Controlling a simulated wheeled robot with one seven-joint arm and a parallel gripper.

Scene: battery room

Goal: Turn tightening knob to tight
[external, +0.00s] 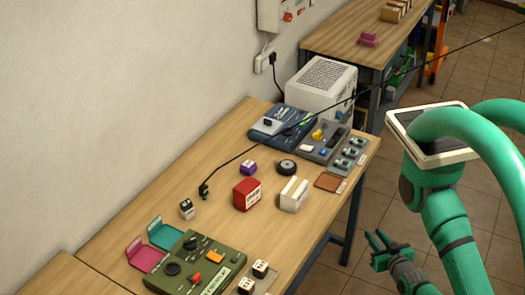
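A dark green device (205,268) lies at the near end of the wooden table. On it are a black round knob (172,268), a red-orange knob (196,280) and an orange part (215,257). A blue device (283,125) farther back carries a small black part (268,123). I cannot tell which of these is the tightening knob, and markings are too small to read. My gripper (377,238) is to the right of the table, beyond its edge, with its green fingers apart. It appears empty and touches nothing.
The wooden table (225,147) also holds a red box (246,194), a cream block (294,194), a black wheel (286,167) and a grey tray (315,150) of small parts. A white ventilated box (322,85) stands at the back. A thin dark cable crosses above the table.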

